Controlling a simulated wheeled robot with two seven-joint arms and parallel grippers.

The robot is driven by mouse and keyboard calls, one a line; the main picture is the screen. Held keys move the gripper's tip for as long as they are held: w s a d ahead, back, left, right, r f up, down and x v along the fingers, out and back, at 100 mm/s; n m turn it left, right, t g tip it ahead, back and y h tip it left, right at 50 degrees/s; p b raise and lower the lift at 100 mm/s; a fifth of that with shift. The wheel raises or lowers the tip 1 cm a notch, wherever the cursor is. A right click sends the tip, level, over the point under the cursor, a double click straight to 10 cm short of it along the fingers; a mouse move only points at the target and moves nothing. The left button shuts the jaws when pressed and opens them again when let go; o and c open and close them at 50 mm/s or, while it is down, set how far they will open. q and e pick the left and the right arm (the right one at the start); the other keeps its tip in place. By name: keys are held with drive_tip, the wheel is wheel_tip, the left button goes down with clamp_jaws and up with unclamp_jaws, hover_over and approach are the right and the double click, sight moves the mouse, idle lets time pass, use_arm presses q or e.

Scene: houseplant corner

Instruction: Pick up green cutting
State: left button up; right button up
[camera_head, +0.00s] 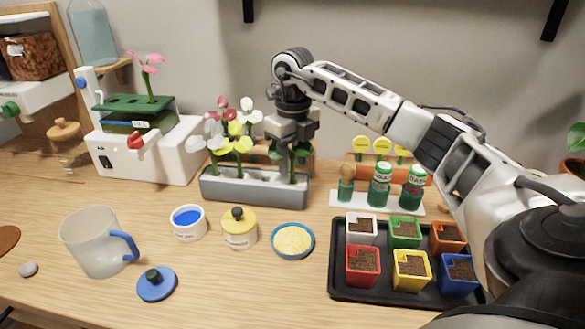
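The green cutting (303,150) stands at the right end of the grey trough (245,192). Its dark green leaves show on both sides of my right gripper (291,166). The gripper points down over that end, and its fingers overlap the cutting's stem in this view. I cannot tell whether the fingers are closed on it or only around it. The lower stem is largely hidden. Cuttings with red, white and yellow flowers (237,142) stand in the trough to the left. My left gripper is not in view.
A black tray (340,290) holds several coloured pots with soil at the right front. A bottle rack (345,208) stands behind it. A jug (90,245), blue lid (157,284), yellow jar (239,230) and yellow-filled dish (293,241) occupy the front left and middle.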

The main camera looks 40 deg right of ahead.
sight(293, 174)
drive_tip(key=shift+f, duration=1.45)
clamp_jaws()
drive_tip(key=shift+r, duration=0.15)
